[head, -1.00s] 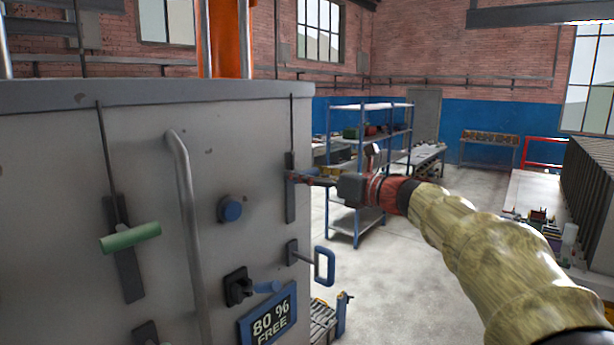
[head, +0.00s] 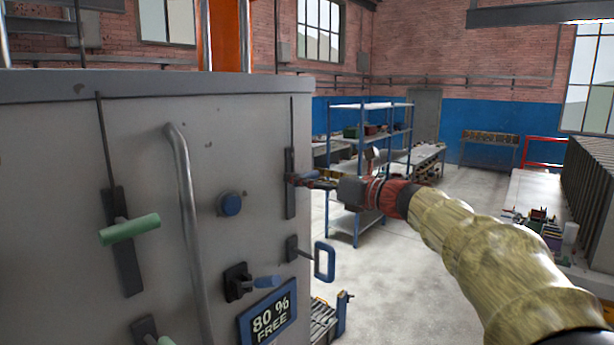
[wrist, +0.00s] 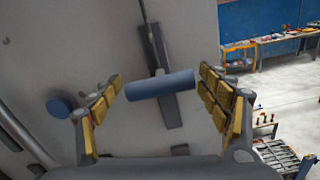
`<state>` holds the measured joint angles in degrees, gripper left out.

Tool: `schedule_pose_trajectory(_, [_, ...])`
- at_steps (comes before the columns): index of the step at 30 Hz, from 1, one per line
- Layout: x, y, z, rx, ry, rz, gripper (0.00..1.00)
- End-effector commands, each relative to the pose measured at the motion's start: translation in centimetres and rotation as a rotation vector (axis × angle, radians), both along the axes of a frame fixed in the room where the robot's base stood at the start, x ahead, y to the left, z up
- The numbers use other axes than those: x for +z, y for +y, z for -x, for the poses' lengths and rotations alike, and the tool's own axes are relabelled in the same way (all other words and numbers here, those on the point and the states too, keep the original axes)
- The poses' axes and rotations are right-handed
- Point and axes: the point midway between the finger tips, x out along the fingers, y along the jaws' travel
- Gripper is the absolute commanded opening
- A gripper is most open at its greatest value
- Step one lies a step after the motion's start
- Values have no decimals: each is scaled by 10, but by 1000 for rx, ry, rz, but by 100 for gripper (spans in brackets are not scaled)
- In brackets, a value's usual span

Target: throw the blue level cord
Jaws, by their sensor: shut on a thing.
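The blue level cord's handle (wrist: 160,84) is a blue crossbar on a dark slotted plate, with a thin cord running up from it. It sits near the right edge of the grey panel, and in the head view the handle (head: 301,177) shows at my fingertips. My gripper (head: 316,182) reaches it from the right. The contact at the fingertips is hard to make out.
The panel also bears a green handle (head: 129,229), a blue round knob (head: 230,204), a grey vertical bar (head: 187,230), a blue toggle (head: 266,281) and a blue D-shaped handle (head: 324,263). A blue shelf rack (head: 357,240) stands behind my gripper. Open floor lies right of the panel.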

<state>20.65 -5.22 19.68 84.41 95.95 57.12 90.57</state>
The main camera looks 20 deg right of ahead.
Motion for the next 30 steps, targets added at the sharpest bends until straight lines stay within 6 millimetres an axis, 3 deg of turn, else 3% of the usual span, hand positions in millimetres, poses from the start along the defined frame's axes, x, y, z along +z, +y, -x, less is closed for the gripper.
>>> schedule_pose_trajectory(1, [-20, -1, -1, -2, 4, 0, 30])
schedule_pose_trajectory(9, [-73, -1, -1, -2, 4, 2, 30])
schedule_pose_trajectory(14, [-86, -1, -1, -2, 3, 2, 30])
schedule_pose_trajectory(24, [-89, -1, -1, -1, 7, 4, 30])
schedule_pose_trajectory(25, [-90, -1, -1, -1, 7, 4, 76])
schedule_pose_trajectory(30, [-89, -1, -1, -2, 7, 3, 86])
